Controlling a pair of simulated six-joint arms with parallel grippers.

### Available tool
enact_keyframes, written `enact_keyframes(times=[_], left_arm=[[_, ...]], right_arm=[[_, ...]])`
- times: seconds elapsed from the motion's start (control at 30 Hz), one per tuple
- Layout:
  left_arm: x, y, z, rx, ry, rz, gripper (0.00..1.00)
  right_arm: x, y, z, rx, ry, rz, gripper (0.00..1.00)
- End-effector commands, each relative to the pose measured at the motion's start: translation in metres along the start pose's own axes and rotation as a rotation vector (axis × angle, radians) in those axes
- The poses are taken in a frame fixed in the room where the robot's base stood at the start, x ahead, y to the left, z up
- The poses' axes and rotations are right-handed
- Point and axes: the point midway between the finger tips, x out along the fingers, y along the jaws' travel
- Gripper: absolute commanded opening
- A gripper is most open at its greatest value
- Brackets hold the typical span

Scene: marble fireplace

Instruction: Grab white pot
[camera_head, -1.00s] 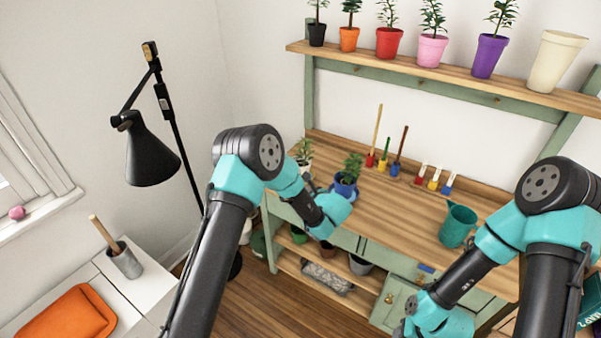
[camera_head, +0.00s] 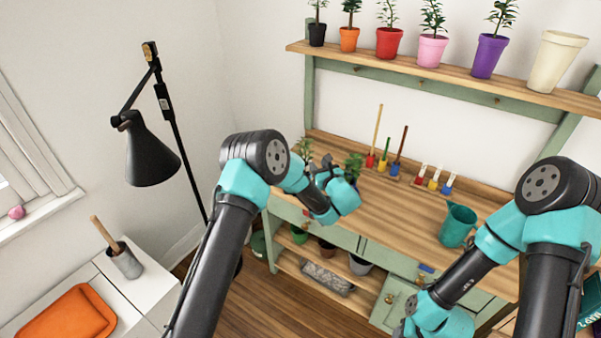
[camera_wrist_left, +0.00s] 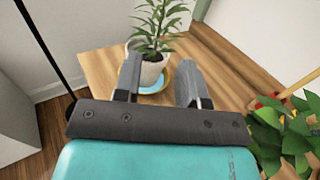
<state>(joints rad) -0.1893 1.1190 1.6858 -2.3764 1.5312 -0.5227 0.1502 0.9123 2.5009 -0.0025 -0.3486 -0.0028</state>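A white pot (camera_wrist_left: 150,74) holding a green leafy plant (camera_wrist_left: 158,22) stands upright on a blue saucer (camera_wrist_left: 160,88) on the wooden bench top, seen in the left wrist view. My left gripper (camera_wrist_left: 158,62) is open, with one finger on each side of the pot in that picture; I cannot tell whether either touches it. In the head view my left gripper (camera_head: 326,166) is over the bench's left end. There the pot is hidden behind my arm, and its plant (camera_head: 305,149) shows above. My right gripper's fingers are not in view.
A second potted plant (camera_head: 353,166) stands close right of my left gripper. Brushes (camera_head: 397,160) stand behind, and a green watering can (camera_head: 458,224) stands farther right. A shelf (camera_head: 430,73) above holds several pots. A black lamp (camera_head: 150,152) stands left. The bench middle is clear.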

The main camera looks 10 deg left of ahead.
Motion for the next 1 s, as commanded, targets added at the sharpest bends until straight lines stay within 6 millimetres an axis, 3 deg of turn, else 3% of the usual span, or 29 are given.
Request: enact_keyframes(times=[0.3,0.5,1.0], left_arm=[[0.056,0.001,0.0,0.0,-0.001,0.002,0.38],[0.082,0.0,-0.001,0.001,0.0,0.0,0.38],[0.091,0.0,0.0,0.0,0.0,0.001,0.38]], right_arm=[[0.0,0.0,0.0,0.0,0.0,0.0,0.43],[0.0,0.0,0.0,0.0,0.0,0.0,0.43],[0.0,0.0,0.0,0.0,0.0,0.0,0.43]])
